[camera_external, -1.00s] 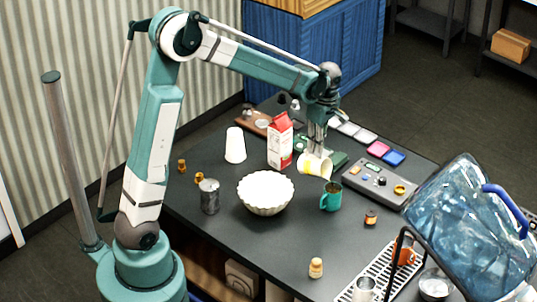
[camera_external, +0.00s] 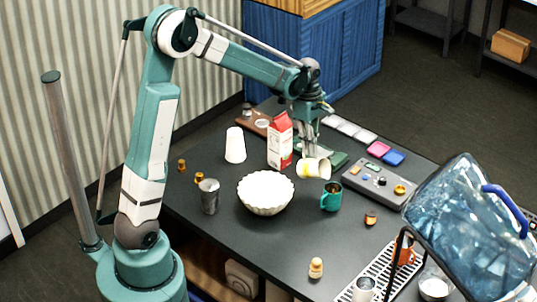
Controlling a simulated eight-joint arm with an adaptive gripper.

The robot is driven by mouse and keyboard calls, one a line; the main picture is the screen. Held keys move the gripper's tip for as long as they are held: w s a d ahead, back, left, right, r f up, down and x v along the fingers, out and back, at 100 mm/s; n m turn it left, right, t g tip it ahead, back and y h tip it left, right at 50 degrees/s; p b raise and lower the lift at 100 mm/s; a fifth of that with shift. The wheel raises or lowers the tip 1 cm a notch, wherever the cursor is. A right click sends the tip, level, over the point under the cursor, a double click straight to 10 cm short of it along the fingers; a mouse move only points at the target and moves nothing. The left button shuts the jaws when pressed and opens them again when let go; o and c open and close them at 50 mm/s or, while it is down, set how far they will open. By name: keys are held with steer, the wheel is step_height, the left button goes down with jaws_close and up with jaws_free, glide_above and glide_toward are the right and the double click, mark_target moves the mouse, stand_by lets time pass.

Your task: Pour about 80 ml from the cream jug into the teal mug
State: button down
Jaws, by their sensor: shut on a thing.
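The cream jug (camera_external: 316,169) is pale with a yellow patch and lies tipped nearly on its side in the air. My gripper (camera_external: 310,152) is shut on it from above. The teal mug (camera_external: 329,201) stands upright on the dark table, just below and slightly right of the jug. Its inside looks dark. The jug's right end is close to the mug's rim. I cannot make out a stream between them or the levels inside.
A white bowl (camera_external: 265,193), a red-and-white carton (camera_external: 280,142), a white cup (camera_external: 235,145) and a metal cup (camera_external: 209,196) stand left of the jug. A grey control box (camera_external: 372,186) sits right of the mug. A large blue water bottle (camera_external: 470,225) fills the right front.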

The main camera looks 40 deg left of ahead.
steer(key=shift+a+f, duration=0.1)
steer(key=shift+a, duration=0.1)
steer(key=shift+a+f+h, duration=0.3)
steer(key=shift+a+h, duration=0.05)
steer(key=shift+h, duration=0.15)
steer(key=shift+a+f+h+b, duration=0.95)
steer(key=shift+f+h+b, duration=0.3)
steer(key=shift+b, duration=0.55)
steer(key=shift+r, duration=0.15)
steer(key=shift+a+f+h, duration=0.15)
steer(key=shift+f+h, duration=0.05)
steer(key=shift+h, duration=0.05)
steer(key=a+r+h+b, duration=0.5)
steer(key=a+h+b, duration=0.3)
steer(key=shift+s+a, duration=0.2)
stand_by(0.4)
